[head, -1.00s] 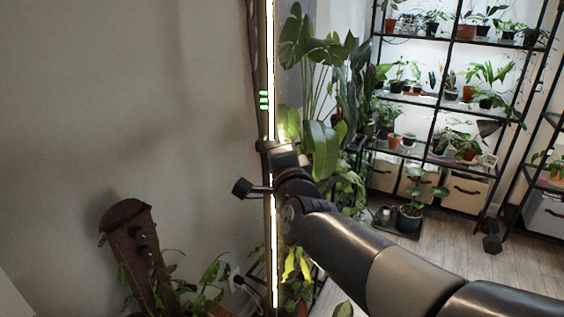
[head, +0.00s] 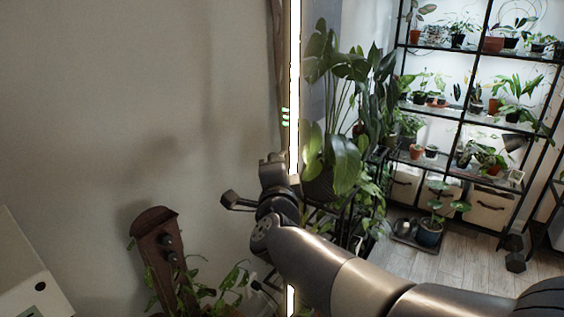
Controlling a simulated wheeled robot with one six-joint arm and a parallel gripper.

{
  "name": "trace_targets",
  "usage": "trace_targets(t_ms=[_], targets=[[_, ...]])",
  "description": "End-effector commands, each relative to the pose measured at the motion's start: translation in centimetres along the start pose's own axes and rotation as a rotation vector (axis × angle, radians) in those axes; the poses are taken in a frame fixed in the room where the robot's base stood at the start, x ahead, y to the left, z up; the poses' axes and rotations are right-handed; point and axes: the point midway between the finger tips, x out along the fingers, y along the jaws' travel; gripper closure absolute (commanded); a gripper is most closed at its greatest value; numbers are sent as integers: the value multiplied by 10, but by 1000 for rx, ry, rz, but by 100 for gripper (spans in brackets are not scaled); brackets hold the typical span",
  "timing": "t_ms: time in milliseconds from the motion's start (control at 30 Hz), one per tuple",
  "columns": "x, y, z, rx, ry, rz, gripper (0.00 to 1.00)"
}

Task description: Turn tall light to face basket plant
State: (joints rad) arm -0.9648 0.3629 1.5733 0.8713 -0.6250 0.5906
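The tall light (head: 294,90) is a slim upright pole with a bright white strip, running down from the top edge of the head view. The strip shows as a narrow band, with green marks on its left side. My gripper (head: 272,160) is at the light's left edge, and my wrist hides part of the pole below. Whether the fingers touch or grasp it I cannot tell. A large-leafed plant (head: 345,155) in a dark basket-like pot (head: 318,188) stands just right of the light, partly behind my arm.
A black shelf rack (head: 466,110) with many small pots stands at the back right. A brown guitar-like headstock (head: 155,230) with leaves is at lower left. A pale box-like object (head: 30,265) is at the left edge.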

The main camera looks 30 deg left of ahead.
Motion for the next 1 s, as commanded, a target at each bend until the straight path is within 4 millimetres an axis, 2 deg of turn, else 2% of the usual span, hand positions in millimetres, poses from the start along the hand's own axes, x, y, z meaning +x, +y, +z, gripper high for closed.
trace_targets(t_ms=[33,333,1000], targets=[[2,-4,7,-1,-14,-4,100],[5,-4,14,-3,-21,-3,100],[5,-3,14,-1,-20,-4,100]])
